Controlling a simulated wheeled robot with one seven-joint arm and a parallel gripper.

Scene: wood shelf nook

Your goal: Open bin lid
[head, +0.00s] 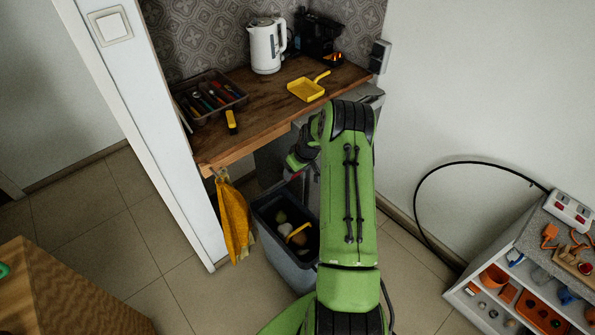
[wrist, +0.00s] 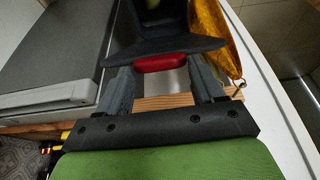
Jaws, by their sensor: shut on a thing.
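The grey bin (head: 288,250) stands on the floor below the worktop. Its top is open in the head view, and several items show inside, one of them yellow. In the wrist view, the dark lid edge (wrist: 165,46) carries a red handle (wrist: 162,63). My gripper (wrist: 161,67) is shut on this lid part, with the red handle between its two fingers. In the head view, my arm hides most of the lid and the fingers, so the lid's exact tilt cannot be told.
A yellow cloth (head: 234,222) hangs from a hook left of the bin. The wooden worktop (head: 262,118) above holds a cutlery tray (head: 208,110), a yellow dustpan (head: 305,89) and a white kettle (head: 266,45). A white post (head: 165,150) stands at left. A tool shelf (head: 500,245) stands at right.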

